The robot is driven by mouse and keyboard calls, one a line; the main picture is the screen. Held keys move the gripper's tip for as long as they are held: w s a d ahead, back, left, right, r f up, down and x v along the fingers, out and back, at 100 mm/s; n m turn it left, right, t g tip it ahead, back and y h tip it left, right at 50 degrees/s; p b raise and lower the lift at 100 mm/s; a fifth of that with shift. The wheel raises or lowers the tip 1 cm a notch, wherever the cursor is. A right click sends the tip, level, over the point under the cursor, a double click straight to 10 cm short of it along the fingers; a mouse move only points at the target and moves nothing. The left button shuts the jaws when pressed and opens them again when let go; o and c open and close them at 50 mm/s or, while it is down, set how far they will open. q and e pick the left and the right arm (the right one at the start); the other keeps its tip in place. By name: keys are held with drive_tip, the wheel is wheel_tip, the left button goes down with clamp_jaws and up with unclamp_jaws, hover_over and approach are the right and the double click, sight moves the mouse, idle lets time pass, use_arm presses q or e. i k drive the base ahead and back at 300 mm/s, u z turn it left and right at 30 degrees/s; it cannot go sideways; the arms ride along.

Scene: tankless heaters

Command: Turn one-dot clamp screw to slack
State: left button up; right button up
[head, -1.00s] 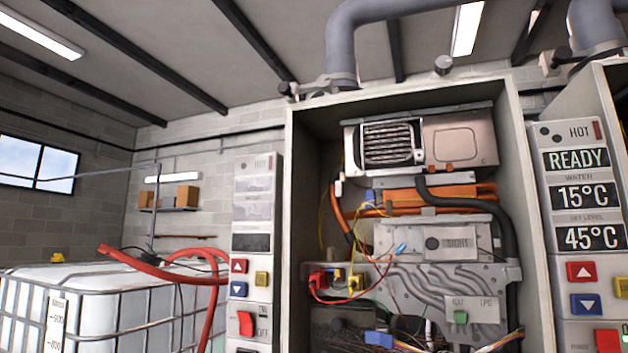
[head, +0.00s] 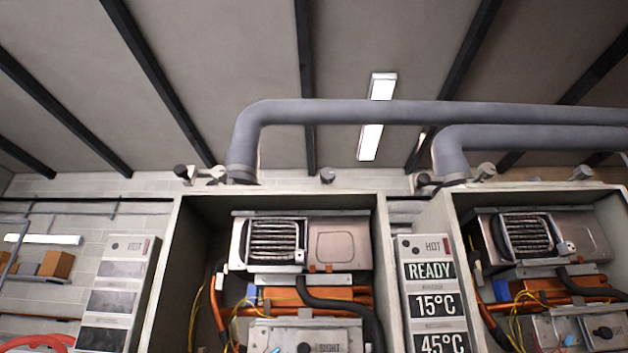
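Neither of my grippers shows in the head view. A dark-ended clamp screw (head: 182,172) sticks out at the left of the grey flue pipe (head: 243,150) above the middle heater cabinet (head: 166,262). A pale clamp piece (head: 211,173) lies between screw and pipe. A similar dark-ended screw (head: 424,180) sits by the second flue pipe (head: 450,158) above the right cabinet (head: 447,240). I cannot make out dot marks on either screw, nor how tight they are. The left control panel (head: 118,272) has a small dark dot near its top.
Round grey knobs (head: 328,176) also stand along the cabinet tops. Both flue pipes run right under the ceiling. The middle panel (head: 432,290) reads READY, 15°C and 45°C. Open cabinets show a finned heat exchanger (head: 274,240), hoses and wires. A red hose (head: 38,342) lies low left.

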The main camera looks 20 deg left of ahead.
sight(218, 174)
drive_tip(key=z, duration=2.2)
drive_tip(key=k, duration=2.55)
drive_tip(key=u, duration=1.15)
